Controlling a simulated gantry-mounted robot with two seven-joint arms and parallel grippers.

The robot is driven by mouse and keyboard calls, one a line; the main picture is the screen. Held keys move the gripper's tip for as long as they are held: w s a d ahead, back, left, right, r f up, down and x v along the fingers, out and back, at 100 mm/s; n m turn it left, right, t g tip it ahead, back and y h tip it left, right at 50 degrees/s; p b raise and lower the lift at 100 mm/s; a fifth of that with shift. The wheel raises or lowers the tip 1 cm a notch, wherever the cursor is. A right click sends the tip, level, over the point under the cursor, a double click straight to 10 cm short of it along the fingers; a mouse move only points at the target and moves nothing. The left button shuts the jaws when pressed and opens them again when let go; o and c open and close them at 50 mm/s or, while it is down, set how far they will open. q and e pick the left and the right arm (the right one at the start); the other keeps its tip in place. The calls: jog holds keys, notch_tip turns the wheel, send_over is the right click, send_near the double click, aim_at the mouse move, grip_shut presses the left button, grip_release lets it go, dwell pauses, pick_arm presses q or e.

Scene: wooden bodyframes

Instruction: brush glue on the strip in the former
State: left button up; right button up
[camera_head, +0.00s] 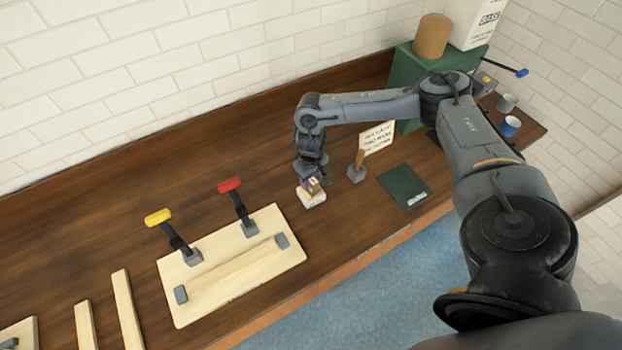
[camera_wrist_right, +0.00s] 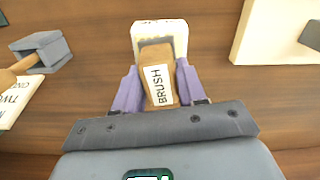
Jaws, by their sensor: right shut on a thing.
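My right gripper (camera_head: 315,184) points down at the bench and is shut on the brush (camera_wrist_right: 158,78), whose brown handle carries a "BRUSH" label between the purple fingers. A cream block-like piece (camera_wrist_right: 160,37) shows at the brush's far end, low over or on the bench; I cannot tell whether it is bristles or a stand. The former (camera_head: 184,313) is a pale board to the left of the gripper. The pale strip (camera_head: 232,269) lies on it between two grey end blocks. Two clamps with a yellow handle (camera_head: 158,217) and a red handle (camera_head: 229,185) stand up along its back. My left gripper is out of view.
Loose pale strips (camera_head: 127,311) lie left of the former. Bench between gripper and former is clear.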

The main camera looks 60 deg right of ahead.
dwell(0.9)
jog(key=shift+f+p, duration=0.15)
jog(key=shift+p, duration=0.25)
dwell(0.4)
jog(key=shift+r+p, duration=0.65)
jog(key=shift+p, duration=0.15)
notch_tip(320, 180, up, 5)
jog(key=p, duration=0.6)
jog(key=shift+r+p, duration=0.45)
jog(key=shift+p, duration=0.15)
